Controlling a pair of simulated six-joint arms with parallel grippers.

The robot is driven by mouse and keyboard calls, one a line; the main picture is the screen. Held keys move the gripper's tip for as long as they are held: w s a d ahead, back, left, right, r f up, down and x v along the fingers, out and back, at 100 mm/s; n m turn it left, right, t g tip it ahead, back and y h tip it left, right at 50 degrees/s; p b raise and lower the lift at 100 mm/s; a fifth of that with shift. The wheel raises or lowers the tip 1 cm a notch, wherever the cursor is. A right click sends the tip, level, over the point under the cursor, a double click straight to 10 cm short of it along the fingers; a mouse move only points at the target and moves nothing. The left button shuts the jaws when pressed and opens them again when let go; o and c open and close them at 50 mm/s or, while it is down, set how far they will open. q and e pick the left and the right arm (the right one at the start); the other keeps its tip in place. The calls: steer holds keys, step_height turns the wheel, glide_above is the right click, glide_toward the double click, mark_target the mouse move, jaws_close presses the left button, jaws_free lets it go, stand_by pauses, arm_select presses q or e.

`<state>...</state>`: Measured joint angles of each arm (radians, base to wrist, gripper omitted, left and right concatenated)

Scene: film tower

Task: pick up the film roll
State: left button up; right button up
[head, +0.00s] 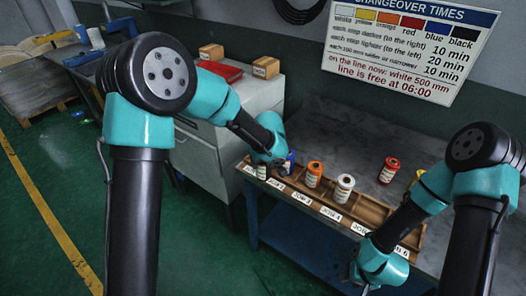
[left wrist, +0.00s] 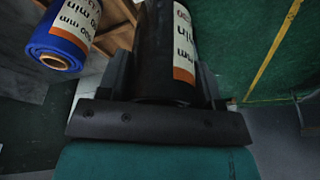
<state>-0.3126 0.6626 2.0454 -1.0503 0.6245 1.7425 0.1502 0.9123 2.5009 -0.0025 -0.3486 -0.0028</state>
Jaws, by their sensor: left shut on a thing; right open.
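In the left wrist view, a black film roll (left wrist: 155,55) with a white and orange label stands between the fingers of my left gripper (head: 264,160), which is shut on it. In the head view this gripper is at the left end of the wooden rack (head: 326,203) and mostly hides that roll. A blue roll (head: 289,164) is close beside it and also shows in the left wrist view (left wrist: 62,40). An orange roll (head: 314,175) and a white roll (head: 344,189) stand in the rack further right. My right gripper (head: 362,277) is open and low, at the rack's front.
A red roll (head: 388,171) stands on the dark table (head: 340,140) behind the rack. A yellow roll (head: 419,175) is partly hidden by my right arm. A grey cabinet (head: 195,150) with cardboard boxes and a red tray stands to the left. A changeover-times sign (head: 410,45) hangs behind.

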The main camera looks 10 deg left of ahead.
mark_target(264, 166)
arm_select(q)
steer(key=shift+s+d+r, duration=0.1)
steer(key=shift+s+d, duration=0.1)
steer(key=shift+s, duration=1)
steer(key=shift+w, duration=0.1)
